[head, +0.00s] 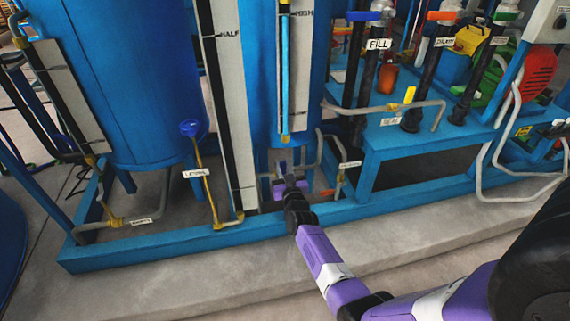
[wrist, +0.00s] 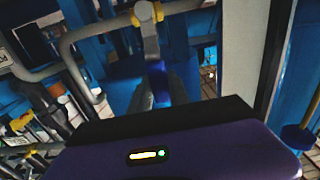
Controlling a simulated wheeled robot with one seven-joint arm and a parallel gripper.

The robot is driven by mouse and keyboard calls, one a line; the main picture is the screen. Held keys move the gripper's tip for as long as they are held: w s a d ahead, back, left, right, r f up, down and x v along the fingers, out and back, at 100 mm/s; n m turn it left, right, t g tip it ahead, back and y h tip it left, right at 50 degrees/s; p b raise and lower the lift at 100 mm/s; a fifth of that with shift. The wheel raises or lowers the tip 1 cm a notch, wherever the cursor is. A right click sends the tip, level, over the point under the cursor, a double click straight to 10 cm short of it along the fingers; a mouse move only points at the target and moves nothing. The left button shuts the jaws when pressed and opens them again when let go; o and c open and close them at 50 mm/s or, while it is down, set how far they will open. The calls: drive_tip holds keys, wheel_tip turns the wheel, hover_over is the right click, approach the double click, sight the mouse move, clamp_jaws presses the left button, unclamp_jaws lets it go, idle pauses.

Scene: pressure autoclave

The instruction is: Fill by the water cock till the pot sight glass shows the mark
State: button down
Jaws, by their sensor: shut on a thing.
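My gripper (head: 280,184) is low behind the blue frame rail, below the sight glass marked HIGH. The lever hangs from a yellow-ended fitting on a grey pipe (wrist: 95,28). The sight glass marked HIGH (head: 285,70) holds a bright blue column reaching about the HIGH line. The sight glass marked HALF (head: 219,80) looks dark along its tube. I cannot tell which one is the pot's. A small tag (head: 350,164) right of my gripper is too blurred to read.
A large blue tank (head: 125,80) stands at left, with a blue knob (head: 190,128) on a yellow pipe. A blue-handled pipe marked FILL (head: 379,44) and an orange-handled pipe stand at right above a blue bench (head: 410,140). The concrete floor in front is clear.

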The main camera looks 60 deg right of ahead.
drive_tip(key=c, duration=1.2)
unclamp_jaws()
drive_tip(key=shift+c, duration=0.2)
drive_tip(key=shift+a, duration=0.1)
drive_tip(key=p+v, duration=0.3)
drive_tip(key=v, duration=0.4)
drive_tip(key=shift+s+a+p, duration=0.25)
drive_tip(key=shift+p, duration=0.05)
